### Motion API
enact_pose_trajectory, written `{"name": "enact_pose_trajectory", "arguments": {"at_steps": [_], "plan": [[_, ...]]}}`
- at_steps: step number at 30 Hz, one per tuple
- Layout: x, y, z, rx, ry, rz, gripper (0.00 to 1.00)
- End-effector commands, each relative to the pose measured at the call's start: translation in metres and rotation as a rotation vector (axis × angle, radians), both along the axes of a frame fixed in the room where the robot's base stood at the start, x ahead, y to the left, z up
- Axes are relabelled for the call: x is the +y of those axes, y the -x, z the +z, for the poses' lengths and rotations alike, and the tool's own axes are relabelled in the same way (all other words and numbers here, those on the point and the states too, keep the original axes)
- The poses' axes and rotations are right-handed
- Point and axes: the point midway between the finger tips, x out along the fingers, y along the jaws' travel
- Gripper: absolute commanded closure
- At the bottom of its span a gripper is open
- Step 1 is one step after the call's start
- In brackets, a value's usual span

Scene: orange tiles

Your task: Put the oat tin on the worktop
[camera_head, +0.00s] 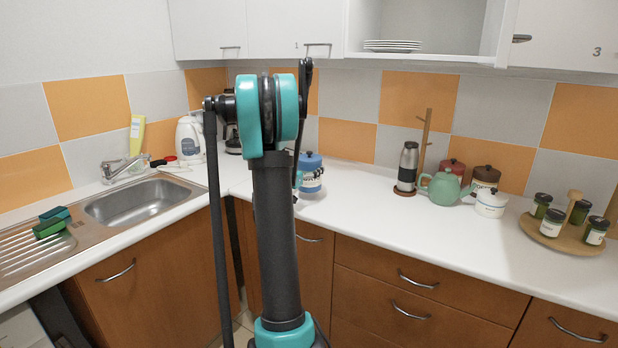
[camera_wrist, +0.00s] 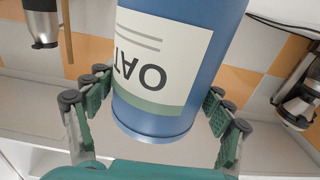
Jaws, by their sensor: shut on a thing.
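The oat tin (camera_wrist: 195,75) is blue with a cream label, and its lettering shows upside down in the wrist view. My gripper (camera_wrist: 155,98) is shut on it, with fingers on both sides of the tin. In the head view the blue tin (camera_head: 311,162) shows just right of my arm, upright, over the worktop (camera_head: 365,220) near the corner. My arm hides its left part and most of the gripper there. I cannot tell whether the tin's base touches the worktop.
A steel flask (camera_head: 408,166), a green teapot (camera_head: 443,188), several canisters and a round spice tray (camera_head: 556,239) stand to the right. A kettle (camera_head: 190,138) and sink (camera_head: 135,203) are at left. The worktop's middle and front right are clear. Wall cupboards (camera_head: 260,28) hang above.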

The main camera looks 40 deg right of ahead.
Motion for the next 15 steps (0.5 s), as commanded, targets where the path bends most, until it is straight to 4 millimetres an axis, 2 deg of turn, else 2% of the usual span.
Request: {"name": "enact_pose_trajectory", "arguments": {"at_steps": [9, 15], "plan": [[0.0, 0.0, -0.033, 0.001, 0.001, 0.0, 0.75], [0.0, 0.0, -0.037, 0.001, 0.001, 0.0, 0.75]]}}
